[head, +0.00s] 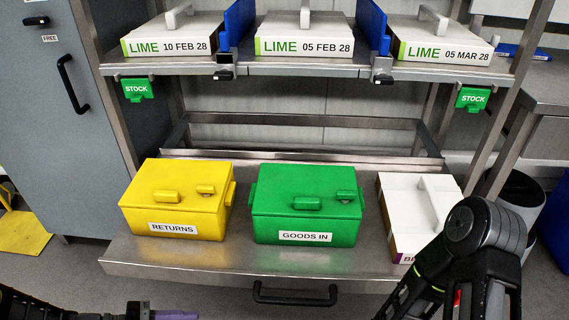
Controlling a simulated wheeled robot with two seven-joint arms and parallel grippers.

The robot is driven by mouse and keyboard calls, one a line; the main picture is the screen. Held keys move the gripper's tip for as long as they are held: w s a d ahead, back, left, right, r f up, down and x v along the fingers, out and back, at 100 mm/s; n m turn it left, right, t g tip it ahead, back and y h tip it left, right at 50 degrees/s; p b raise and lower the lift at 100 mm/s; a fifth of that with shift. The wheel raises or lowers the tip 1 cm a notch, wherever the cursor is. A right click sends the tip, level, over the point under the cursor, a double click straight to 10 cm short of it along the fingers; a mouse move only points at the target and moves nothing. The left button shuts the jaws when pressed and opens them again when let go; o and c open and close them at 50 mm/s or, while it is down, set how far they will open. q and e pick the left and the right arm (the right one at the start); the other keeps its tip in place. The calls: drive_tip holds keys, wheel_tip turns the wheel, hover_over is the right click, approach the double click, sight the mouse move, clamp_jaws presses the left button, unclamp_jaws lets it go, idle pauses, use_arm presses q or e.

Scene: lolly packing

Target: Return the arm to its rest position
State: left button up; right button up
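My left arm comes in low at the left edge, and part of my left gripper (140,312) shows at the bottom edge. A purple-grey piece (176,315) is at its tip, cut off by the frame; I cannot tell whether it is held or part of the gripper. My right arm (470,230) rises at the lower right, bent, in front of the white box on the lower shelf. My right gripper is not visible.
A yellow RETURNS box (178,200), a green GOODS IN box (306,205) and a white box (398,205) stand on the steel lower shelf (220,257). LIME boxes (303,38) line the upper shelf. A grey cabinet (60,130) stands left, a bin (522,195) right.

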use_arm(q)
drive_tip(key=s+f+m+g+y, duration=0.1)
drive_tip(key=s+f+g+y, duration=0.2)
drive_tip(key=f, duration=0.6)
drive_tip(key=s+f+g+y, duration=0.1)
drive_tip(key=s+f+y, duration=0.2)
drive_tip(key=f+y, duration=0.4)
drive_tip(key=s+d+f+m, duration=0.1)
drive_tip(key=d+f+m, duration=0.1)
drive_tip(key=d+m, duration=0.95)
drive_tip(key=d+r+n+p, duration=0.1)
drive_tip(key=r+n+p, duration=0.1)
drive_tip(key=r+p, duration=0.9)
drive_tip(key=d+r+n+t+p, duration=0.1)
drive_tip(key=d+r+n+p, duration=0.1)
drive_tip(key=r+p, duration=0.9)
drive_tip(key=shift+d+r+h, duration=0.15)
drive_tip(key=shift+r+h, duration=0.15)
drive_tip(key=shift+h, duration=0.1)
drive_tip(key=shift+o, duration=0.4)
